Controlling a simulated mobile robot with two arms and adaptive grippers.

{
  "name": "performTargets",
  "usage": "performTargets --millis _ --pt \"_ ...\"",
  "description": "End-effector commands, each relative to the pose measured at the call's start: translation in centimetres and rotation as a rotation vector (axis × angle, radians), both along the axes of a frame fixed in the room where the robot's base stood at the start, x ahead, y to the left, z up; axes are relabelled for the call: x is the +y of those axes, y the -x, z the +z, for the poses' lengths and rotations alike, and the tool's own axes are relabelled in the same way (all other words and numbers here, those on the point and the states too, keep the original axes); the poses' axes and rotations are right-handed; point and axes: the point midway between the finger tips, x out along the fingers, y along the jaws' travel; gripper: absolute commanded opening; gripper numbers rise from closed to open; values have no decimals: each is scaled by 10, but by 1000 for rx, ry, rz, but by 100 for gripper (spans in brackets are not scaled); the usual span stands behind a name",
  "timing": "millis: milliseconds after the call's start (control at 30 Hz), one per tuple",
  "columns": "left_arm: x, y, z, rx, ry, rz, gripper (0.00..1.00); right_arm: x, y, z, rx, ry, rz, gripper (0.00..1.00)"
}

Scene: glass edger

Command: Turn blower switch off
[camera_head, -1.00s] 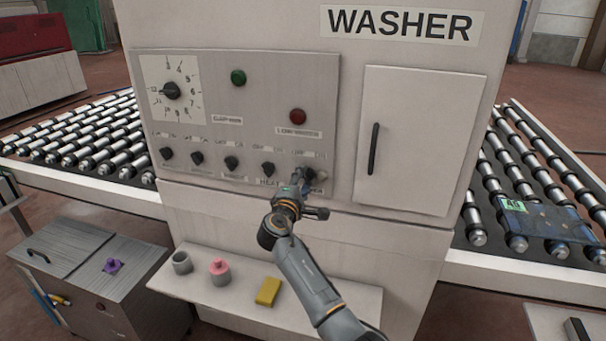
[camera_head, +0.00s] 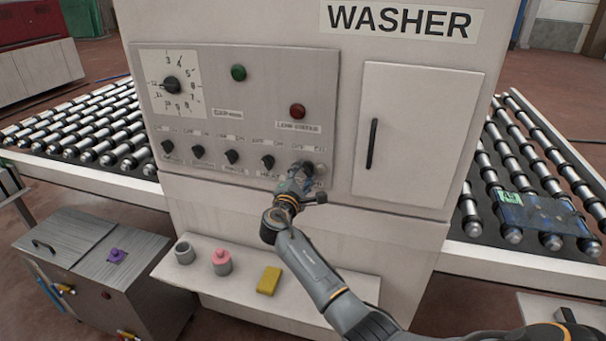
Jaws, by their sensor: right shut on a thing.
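The washer's control panel (camera_head: 240,75) carries a row of black rotary switches along its lower edge. My right gripper (camera_head: 302,172) is at the rightmost switch of that row, shut on its knob. The gripper covers most of this knob and the label under it, so I cannot read its name or tell its exact angle. The fourth switch (camera_head: 268,161) is just left of the gripper and apart from it. My left gripper is not in view.
A dial (camera_head: 171,86), a green button (camera_head: 238,72) and a red button (camera_head: 298,110) sit above the switches. A cabinet door (camera_head: 415,130) is to the right. A shelf (camera_head: 215,291) below holds a grey cup, a pink-topped item and a yellow block (camera_head: 268,281). Roller conveyors flank the washer.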

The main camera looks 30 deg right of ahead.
Motion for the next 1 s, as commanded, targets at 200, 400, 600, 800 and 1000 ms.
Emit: performTargets --millis 200,400,600,800,1000 --pt "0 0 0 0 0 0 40 -2 0 3 -2 5 -2 49" --pt "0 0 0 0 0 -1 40 -1 0 1 -1 3 -1 64" --pt "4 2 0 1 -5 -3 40 1 1 1 -1 1 0 64" --pt "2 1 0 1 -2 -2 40 18 14 0 -1 0 2 64" --pt "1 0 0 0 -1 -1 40 51 43 0 -2 -2 2 64"
